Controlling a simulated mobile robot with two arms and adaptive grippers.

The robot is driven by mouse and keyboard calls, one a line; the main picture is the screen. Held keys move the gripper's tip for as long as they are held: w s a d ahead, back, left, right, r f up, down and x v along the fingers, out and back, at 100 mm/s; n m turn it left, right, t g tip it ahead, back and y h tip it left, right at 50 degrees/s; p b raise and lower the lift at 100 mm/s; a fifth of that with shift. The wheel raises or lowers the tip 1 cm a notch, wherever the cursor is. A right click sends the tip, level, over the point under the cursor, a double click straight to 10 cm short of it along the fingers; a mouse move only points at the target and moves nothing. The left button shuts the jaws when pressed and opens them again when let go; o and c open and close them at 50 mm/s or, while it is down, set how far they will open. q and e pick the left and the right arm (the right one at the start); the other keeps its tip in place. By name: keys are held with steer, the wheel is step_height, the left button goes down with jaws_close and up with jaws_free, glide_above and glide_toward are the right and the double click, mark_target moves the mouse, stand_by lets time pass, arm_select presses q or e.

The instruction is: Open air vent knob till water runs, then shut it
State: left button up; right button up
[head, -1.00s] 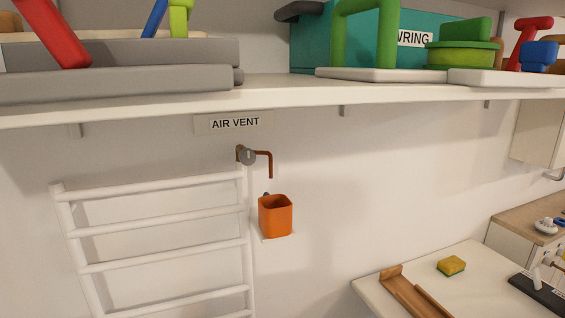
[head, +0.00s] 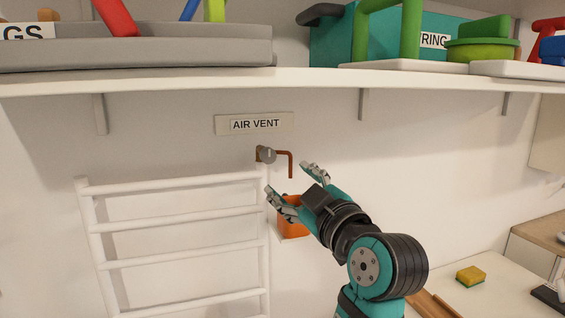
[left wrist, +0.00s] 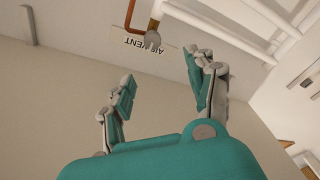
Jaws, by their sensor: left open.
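The grey air vent knob (head: 268,155) sits at the top right of the white towel radiator, under the "AIR VENT" label (head: 255,124). A copper spout (head: 290,163) bends down to its right. In the left wrist view, the knob (left wrist: 152,40) shows upside down beyond the fingertips. The orange cup (head: 292,229) stands below the spout, partly hidden by my gripper. My left gripper (head: 287,178) is open and empty, its fingers pointing up toward the knob and spout; it also shows in the left wrist view (left wrist: 160,68). No water is visible. My right gripper is out of view.
The white radiator (head: 175,223) fills the wall at left. A shelf (head: 330,79) with trays and colourful items runs above the label. At lower right, a white table (head: 495,293) holds a yellow-green sponge (head: 470,275) and a wooden piece (head: 432,305).

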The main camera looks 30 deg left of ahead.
mark_target(269, 157)
arm_select(q)
steer(key=w+a+p, duration=0.1)
steer(key=w+a, duration=0.2)
steer(key=a, duration=0.1)
steer(key=w+a+m+h+p, duration=0.1)
steer(key=w+a, duration=0.2)
steer(key=a, duration=0.1)
steer(key=w+a+r+t+h+p, duration=0.1)
steer(key=w+a, duration=0.2)
steer(key=w, duration=0.1)
steer(key=shift+a, duration=0.4)
jaws_close()
